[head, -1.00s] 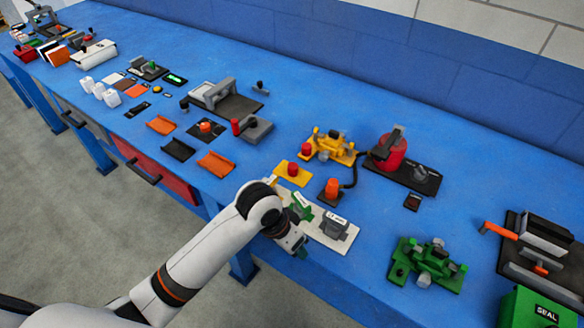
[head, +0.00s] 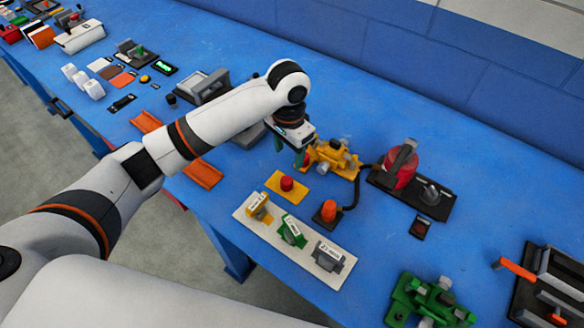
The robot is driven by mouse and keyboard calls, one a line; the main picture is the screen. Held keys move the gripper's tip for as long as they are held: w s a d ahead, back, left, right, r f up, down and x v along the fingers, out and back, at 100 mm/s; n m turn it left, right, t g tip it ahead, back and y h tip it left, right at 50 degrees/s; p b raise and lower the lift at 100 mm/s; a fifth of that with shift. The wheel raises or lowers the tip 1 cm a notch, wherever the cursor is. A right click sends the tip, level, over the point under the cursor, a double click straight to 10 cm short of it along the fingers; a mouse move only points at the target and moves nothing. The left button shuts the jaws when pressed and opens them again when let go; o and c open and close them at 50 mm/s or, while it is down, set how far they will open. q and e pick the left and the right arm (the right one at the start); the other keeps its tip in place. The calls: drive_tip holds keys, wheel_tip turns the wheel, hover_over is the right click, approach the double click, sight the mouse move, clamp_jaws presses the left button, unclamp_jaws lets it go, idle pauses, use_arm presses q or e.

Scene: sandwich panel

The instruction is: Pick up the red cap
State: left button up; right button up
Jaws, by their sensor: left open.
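A small red cylinder, which looks like the red cap (head: 306,161), is at the left end of the yellow fixture (head: 335,156), partly hidden by my left gripper. My left gripper (head: 290,153) points down from above, with its fingers apart. One finger is right beside the red cap; I cannot tell whether they touch or whether the cap lies between the fingers. Another red knob (head: 287,183) stands on a yellow plate (head: 272,182) just in front. My right gripper is not in view.
An orange knob (head: 329,208) on a dark base stands nearby, with a black cable behind it. A white plate (head: 327,273) with several coloured blocks lies at the front edge. A red drum (head: 398,168) and a green fixture (head: 432,302) are to the right. Bare blue bench lies behind.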

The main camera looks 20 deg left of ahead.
use_arm(q)
hover_over(287, 180)
drive_tip(key=f, duration=0.5)
drive_tip(key=shift+s+d+f+p, duration=0.2)
drive_tip(key=shift+s+f+p, duration=0.05)
drive_tip(key=shift+s+p, duration=0.05)
drive_tip(key=shift+w+f, duration=0.15)
drive_tip(key=shift+f, duration=0.2)
drive_tip(key=f, duration=0.2)
drive_tip(key=f+p, duration=0.1)
drive_tip(key=f, duration=0.1)
drive_tip(key=shift+w+a+f, duration=0.1)
drive_tip(key=shift+a, duration=0.15)
drive_tip(key=shift+f, duration=0.3)
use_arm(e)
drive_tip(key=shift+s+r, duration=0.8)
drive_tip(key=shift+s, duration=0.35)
use_arm(q)
drive_tip(key=shift+c, duration=0.3)
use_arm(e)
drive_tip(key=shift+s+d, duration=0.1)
use_arm(q)
drive_tip(key=c, duration=1)
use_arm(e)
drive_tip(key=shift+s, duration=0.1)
